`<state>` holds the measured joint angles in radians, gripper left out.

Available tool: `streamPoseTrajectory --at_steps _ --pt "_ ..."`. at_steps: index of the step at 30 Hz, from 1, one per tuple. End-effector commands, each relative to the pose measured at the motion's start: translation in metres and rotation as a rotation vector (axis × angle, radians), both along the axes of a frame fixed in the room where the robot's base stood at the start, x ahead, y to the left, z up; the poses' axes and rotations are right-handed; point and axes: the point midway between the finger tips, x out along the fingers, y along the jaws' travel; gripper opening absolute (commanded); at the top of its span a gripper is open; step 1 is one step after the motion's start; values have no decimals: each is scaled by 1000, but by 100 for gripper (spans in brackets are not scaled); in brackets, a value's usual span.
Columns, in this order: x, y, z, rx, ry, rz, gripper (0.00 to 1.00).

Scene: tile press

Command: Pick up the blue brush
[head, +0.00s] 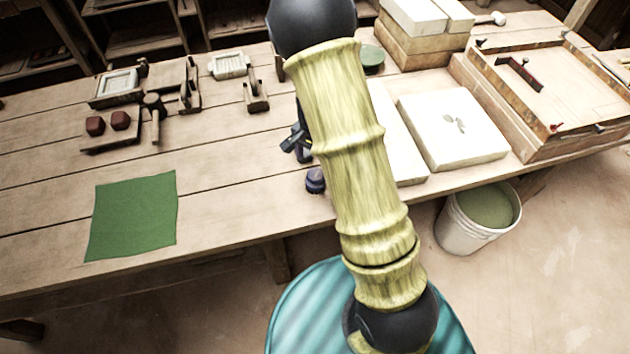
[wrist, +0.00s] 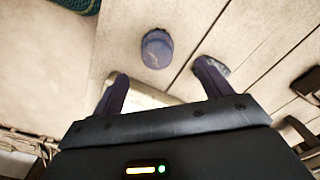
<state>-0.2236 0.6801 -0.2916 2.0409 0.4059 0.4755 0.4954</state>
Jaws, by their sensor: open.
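A small round blue-purple object, which looks like the blue brush (head: 315,180), stands on the wooden table near its front edge in the head view. In the wrist view the brush (wrist: 157,48) shows from above, just ahead of the fingertips and roughly centred between them. My gripper (wrist: 162,68) is open, with its two dark fingers apart and nothing between them. In the head view my gripper (head: 298,143) is mostly hidden behind my arm; its visible dark part appears just above the brush. I see no contact with the brush.
A green cloth (head: 135,215) lies left on the table (head: 225,185). White slabs (head: 452,125) lie close to the right, partly behind my arm. A rack with reddish blocks (head: 110,130) and wooden tools sit farther back. A bucket (head: 477,222) stands on the floor. Between cloth and brush is clear.

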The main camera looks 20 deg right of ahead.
Motion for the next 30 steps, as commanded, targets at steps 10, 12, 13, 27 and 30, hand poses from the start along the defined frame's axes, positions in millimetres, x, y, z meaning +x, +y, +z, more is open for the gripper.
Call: streamPoseTrajectory --at_steps 10,12,13,27,30 --pt "0 0 -40 0 0 -1 78" --pt "0 0 -39 1 -1 -1 78" --pt "0 0 -39 1 -1 -1 78" --pt "-6 0 -76 0 3 -2 78" --pt "-6 0 -87 0 1 -1 78"
